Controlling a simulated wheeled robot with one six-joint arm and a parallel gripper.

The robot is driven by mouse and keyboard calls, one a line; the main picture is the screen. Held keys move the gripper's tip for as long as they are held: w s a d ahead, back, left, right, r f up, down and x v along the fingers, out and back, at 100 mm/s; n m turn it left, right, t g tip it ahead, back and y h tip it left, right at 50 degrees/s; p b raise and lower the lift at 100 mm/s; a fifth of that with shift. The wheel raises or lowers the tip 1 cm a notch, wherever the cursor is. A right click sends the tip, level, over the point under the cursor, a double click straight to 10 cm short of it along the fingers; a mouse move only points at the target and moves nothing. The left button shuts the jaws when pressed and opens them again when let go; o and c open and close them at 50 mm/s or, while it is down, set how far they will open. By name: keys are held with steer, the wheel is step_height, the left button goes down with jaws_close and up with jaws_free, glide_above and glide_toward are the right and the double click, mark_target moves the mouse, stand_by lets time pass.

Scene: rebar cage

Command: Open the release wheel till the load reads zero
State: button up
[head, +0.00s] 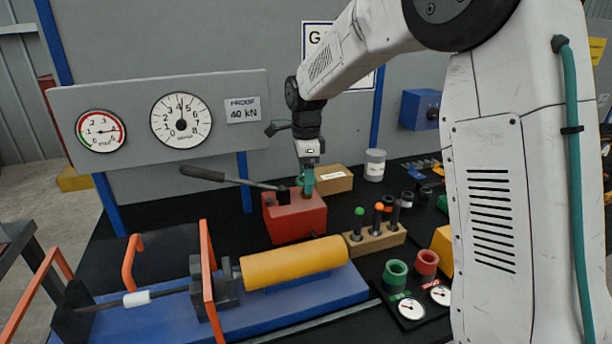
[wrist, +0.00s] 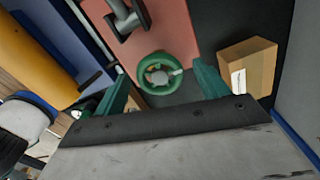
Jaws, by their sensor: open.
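The green release wheel (wrist: 168,55) shows in the wrist view on the red pump body (wrist: 190,25), between my gripper's two green fingers (wrist: 160,70). The fingers are open, with gaps to the wheel on both sides in the picture. I cannot tell whether they are down at its height. In the head view my gripper (head: 307,182) is over the right end of the red pump (head: 295,218), and the wheel is hard to make out there. The large load dial (head: 181,121) has its needle pointing almost straight up, between 4 and 5.
The pump's black lever (head: 220,179) reaches left. A smaller dial (head: 101,131) and a "PROOF 40 kN" sign (head: 243,110) are on the panel. A yellow cylinder (head: 293,262) lies in front of the pump. A cardboard box (head: 333,179) and a wooden rack (head: 374,240) stand close by.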

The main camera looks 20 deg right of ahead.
steer(key=shift+f, duration=0.15)
steer(key=c, duration=1)
steer(key=shift+o, duration=0.2)
